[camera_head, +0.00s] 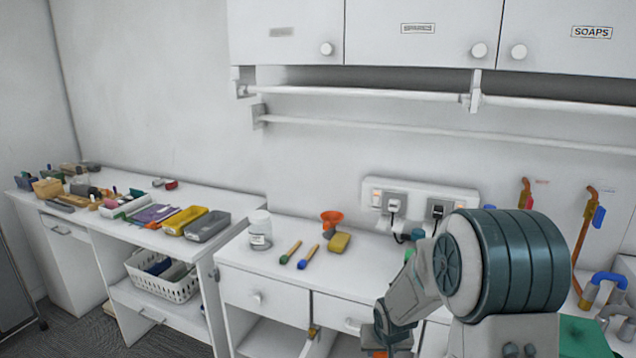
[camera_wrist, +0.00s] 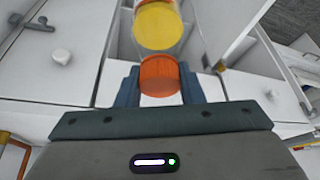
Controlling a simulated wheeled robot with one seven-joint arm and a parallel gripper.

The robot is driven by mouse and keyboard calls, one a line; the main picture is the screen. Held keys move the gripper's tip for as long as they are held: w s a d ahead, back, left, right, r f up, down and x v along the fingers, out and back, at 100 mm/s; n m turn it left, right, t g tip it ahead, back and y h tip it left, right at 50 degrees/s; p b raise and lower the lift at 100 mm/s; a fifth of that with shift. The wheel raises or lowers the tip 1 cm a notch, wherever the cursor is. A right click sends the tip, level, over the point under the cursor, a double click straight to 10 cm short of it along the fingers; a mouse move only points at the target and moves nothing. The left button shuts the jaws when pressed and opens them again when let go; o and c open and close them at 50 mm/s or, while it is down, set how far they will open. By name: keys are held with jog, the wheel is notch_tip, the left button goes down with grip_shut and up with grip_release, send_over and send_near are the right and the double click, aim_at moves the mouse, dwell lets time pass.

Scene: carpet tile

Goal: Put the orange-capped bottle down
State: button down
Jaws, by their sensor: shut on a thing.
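My gripper (camera_wrist: 160,88) is shut on the orange-capped bottle. Its orange cap (camera_wrist: 160,76) sits between the two fingers in the wrist view. A yellow round shape (camera_wrist: 157,26) shows just beyond the cap and looks like the bottle's body, though I cannot be sure. In the head view my gripper (camera_head: 390,335) is low at the bottom edge, in front of the drawers. A bit of orange shows under it, cut off by the frame. Whether the bottle touches anything below cannot be told.
The counter (camera_head: 345,270) holds a white-lidded jar (camera_head: 260,230), two brushes (camera_head: 300,256), an orange funnel (camera_head: 331,219) and a yellow sponge (camera_head: 339,242). An open cabinet section is below. A lower table (camera_head: 200,250) with tools and trays stands left. A power strip (camera_head: 420,200) is on the wall.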

jog(key=s+f, duration=0.5)
jog(key=f, duration=0.1)
jog(key=shift+f, duration=0.3)
